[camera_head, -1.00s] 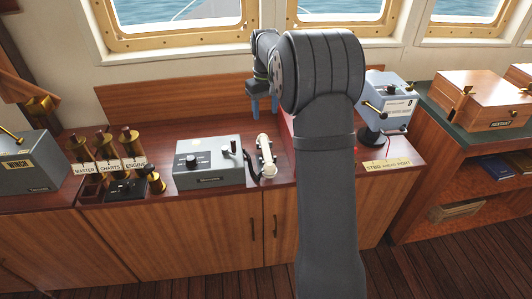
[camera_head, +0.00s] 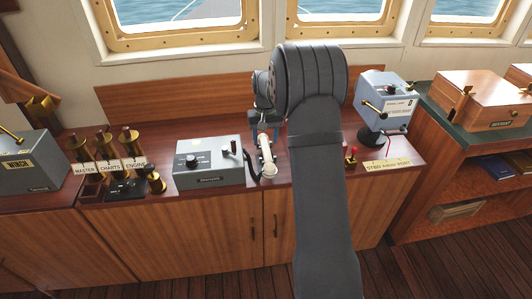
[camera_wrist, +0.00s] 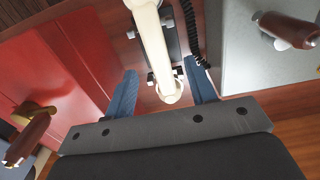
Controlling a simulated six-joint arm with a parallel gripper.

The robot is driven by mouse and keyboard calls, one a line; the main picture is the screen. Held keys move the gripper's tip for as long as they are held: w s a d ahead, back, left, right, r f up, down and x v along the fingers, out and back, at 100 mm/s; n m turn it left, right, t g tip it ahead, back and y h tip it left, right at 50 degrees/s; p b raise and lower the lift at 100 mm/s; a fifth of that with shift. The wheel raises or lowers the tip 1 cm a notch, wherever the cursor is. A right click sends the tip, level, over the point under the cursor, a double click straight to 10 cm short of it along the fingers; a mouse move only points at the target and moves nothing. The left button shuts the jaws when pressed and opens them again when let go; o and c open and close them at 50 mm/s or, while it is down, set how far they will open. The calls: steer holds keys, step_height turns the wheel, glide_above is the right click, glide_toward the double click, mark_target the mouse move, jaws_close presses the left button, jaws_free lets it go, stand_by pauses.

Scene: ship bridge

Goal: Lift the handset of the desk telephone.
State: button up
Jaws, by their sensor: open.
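The cream telephone handset (camera_head: 266,158) lies on the counter just right of the grey control box. In the wrist view the handset (camera_wrist: 152,42) rests lengthwise over a dark cradle (camera_wrist: 172,42), with a black coiled cord (camera_wrist: 189,35) beside it. My gripper (camera_head: 265,131) is open over the handset's far end. In the wrist view the two blue fingers of my gripper (camera_wrist: 160,68) stand apart, one on each side of the handset's near end. Gaps show on both sides. I cannot tell how far down the fingers reach.
The grey control box (camera_head: 208,163) stands close beside the handset, with a lever on top. A red box (camera_wrist: 50,80) is on the other side, mostly hidden by my arm in the head view.

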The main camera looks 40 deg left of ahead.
mark_target(266, 148)
steer(key=shift+w+f, duration=0.2)
steer(key=shift+f, duration=2.85)
jaws_close()
